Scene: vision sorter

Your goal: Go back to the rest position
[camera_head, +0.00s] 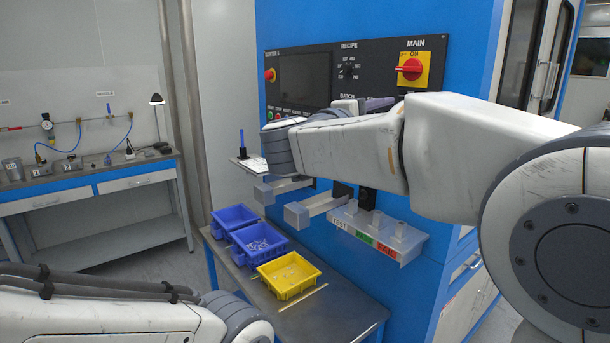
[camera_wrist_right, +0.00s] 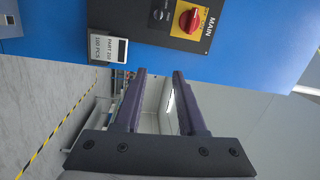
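My right arm reaches in from the right of the head view, across the front of the blue machine (camera_head: 405,60). My right gripper (camera_wrist_right: 159,74) shows in the right wrist view with its two dark purple fingers apart and nothing between them. In the head view its fingers are mostly hidden behind my arm, near the control panel (camera_head: 350,75). My left arm lies low at the lower left of the head view, and its gripper is out of the picture.
Two blue bins (camera_head: 258,243) and a yellow bin (camera_head: 288,274) stand on a metal table (camera_head: 335,307). A labelled sorting tray (camera_head: 405,250) sticks out from the machine. A red main switch (camera_head: 410,69), also in the wrist view (camera_wrist_right: 190,20), and a part card (camera_wrist_right: 108,48) are near the right gripper.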

